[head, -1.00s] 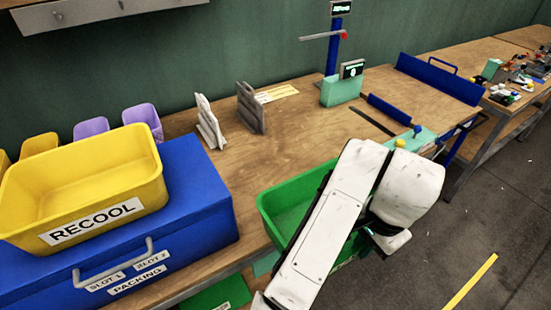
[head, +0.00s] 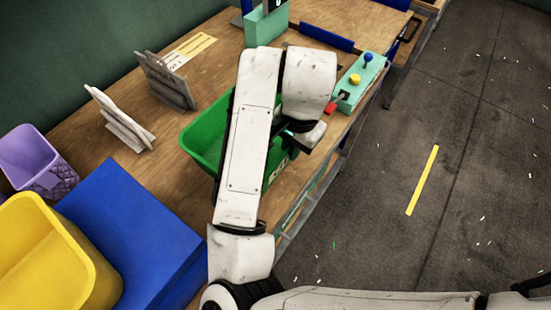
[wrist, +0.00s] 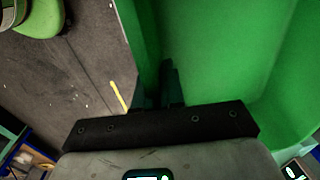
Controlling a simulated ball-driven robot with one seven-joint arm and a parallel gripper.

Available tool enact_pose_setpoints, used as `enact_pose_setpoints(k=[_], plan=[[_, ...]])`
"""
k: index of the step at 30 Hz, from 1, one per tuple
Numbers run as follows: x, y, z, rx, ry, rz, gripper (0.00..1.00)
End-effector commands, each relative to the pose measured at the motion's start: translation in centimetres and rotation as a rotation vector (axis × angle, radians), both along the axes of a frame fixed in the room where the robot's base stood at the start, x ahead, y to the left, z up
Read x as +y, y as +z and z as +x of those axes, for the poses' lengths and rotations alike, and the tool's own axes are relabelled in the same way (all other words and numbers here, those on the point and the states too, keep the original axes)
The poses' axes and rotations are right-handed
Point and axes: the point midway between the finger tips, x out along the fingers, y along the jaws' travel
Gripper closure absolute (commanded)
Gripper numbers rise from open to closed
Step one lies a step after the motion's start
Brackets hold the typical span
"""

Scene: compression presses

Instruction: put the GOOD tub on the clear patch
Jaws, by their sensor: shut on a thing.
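The green tub (head: 200,138) is at the front edge of the wooden bench in the head view, partly behind my arm. A pale label shows on its front side, but its word is not readable. In the wrist view the tub's green wall and inside (wrist: 220,60) fill the right half. My gripper (wrist: 168,92) is shut on the tub's rim, with its dark fingers at the wall. In the head view the fingers are hidden by my arm. I cannot tell whether the tub rests on the bench or hangs just above it. Bare bench top (head: 95,160) shows left of the tub.
A blue box (head: 130,230) stands front left with a yellow tub (head: 45,255) on it. A purple bin (head: 35,160) is behind. Grey upright plates (head: 165,80) and paler ones (head: 120,120) stand left of the tub. A teal button panel (head: 355,82) is to the right.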

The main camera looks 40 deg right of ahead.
Motion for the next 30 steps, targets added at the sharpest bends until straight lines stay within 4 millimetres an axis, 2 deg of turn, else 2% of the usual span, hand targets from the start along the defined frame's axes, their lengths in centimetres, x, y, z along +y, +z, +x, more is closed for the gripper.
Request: enact_pose_setpoints(k=[1,6,13,19,30], plan=[[-0.1,-1.3,-0.1,0.004,0.003,-0.005,1.00],[0.0,-3.8,-0.1,0.002,0.002,0.000,1.00],[0.0,-5.5,0.0,0.002,0.001,0.000,1.00],[0.0,-8.1,0.0,0.002,0.001,0.000,1.00],[0.0,-8.8,0.0,0.001,0.000,0.000,1.00]])
